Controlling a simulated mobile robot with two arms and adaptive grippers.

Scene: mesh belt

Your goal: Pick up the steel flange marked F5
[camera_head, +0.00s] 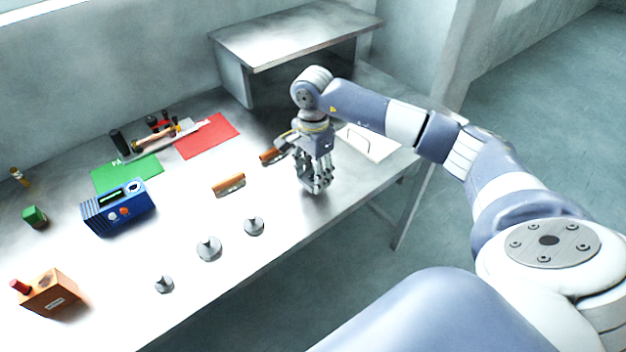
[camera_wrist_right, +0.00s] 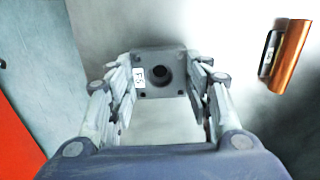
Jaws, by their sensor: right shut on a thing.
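The steel flange marked F5 (camera_wrist_right: 160,72) shows in the right wrist view as a grey square plate with a round dark bore, corner holes and a white F5 label. My right gripper (camera_wrist_right: 161,82) has its fingers on both sides of the flange and is shut on it. In the head view my right gripper (camera_head: 316,187) points down over the right part of the table, and the flange is mostly hidden by the fingers. I cannot tell how far it is from the table top. My left gripper is not in view.
Several grey round knobbed parts (camera_head: 209,249) stand near the front edge. Orange-brown blocks (camera_head: 229,185) lie left of my gripper. A blue box (camera_head: 118,207), green mat (camera_head: 127,174), red mat (camera_head: 207,136) and wooden block (camera_head: 50,294) are further left. A raised shelf (camera_head: 297,32) stands behind.

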